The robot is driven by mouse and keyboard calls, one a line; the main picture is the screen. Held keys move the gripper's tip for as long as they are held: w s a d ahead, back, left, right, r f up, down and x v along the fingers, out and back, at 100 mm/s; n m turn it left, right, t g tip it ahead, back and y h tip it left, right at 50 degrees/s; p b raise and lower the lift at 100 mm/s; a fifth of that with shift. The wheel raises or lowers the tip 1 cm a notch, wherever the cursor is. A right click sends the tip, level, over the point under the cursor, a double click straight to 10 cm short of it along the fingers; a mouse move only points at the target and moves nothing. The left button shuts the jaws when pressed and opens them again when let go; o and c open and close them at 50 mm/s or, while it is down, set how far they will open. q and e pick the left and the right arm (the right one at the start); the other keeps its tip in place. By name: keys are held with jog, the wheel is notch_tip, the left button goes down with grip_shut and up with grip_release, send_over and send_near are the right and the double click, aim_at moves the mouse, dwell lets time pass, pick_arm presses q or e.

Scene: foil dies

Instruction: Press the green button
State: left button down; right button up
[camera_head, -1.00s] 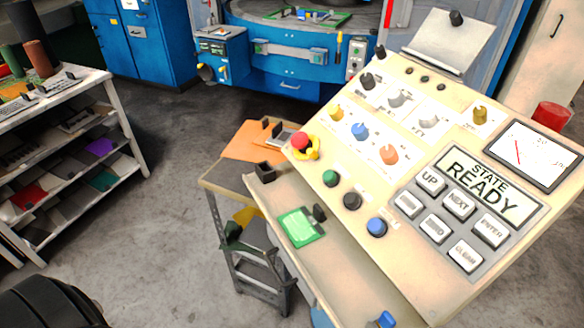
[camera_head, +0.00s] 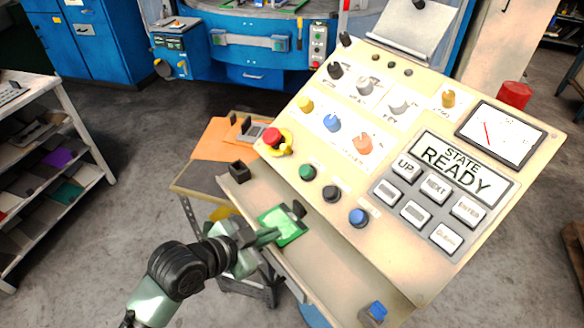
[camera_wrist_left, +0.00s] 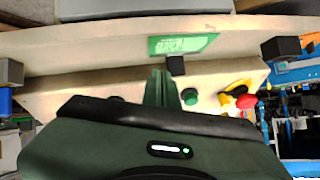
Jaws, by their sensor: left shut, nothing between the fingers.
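The green button (camera_head: 307,172) is a round knob on the slanted beige control panel (camera_head: 290,192), left of a black and a blue button in the same row. It also shows in the left wrist view (camera_wrist_left: 189,97), just right of my fingers. My left gripper (camera_head: 277,234) is shut and empty, below and left of the button in the head view, over the shelf in front of the panel. A gap shows between its fingertips and the button in the head view. My right gripper is not in view.
A red mushroom button (camera_head: 272,137) in a yellow collar sits up and left of the green button. A green card (camera_head: 285,222) lies on the shelf close to my fingertips. A keypad (camera_head: 427,207) and a display reading "STATE READY" are on the right.

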aim_at(306, 172)
pick_arm(q)
jog(key=w+d+r+m+t+h, duration=0.1)
jog(key=w+r+m+h, duration=0.3)
jog(key=w+r, duration=0.8)
jog(key=shift+w+d+r+m+t, duration=0.15)
jog(key=shift+r+m+t, duration=0.35)
jog(key=shift+m, duration=0.5)
jog(key=shift+f, duration=0.2)
jog(key=w+d+f+b, duration=0.3)
jog(key=d+f+b, duration=0.1)
jog(key=f+b, duration=0.2)
jog(key=shift+f, duration=0.55)
dwell(0.4)
jog(key=shift+w+d+f+b, duration=0.15)
jog(key=shift+d+f+b, duration=0.1)
jog(key=shift+f+b, duration=0.15)
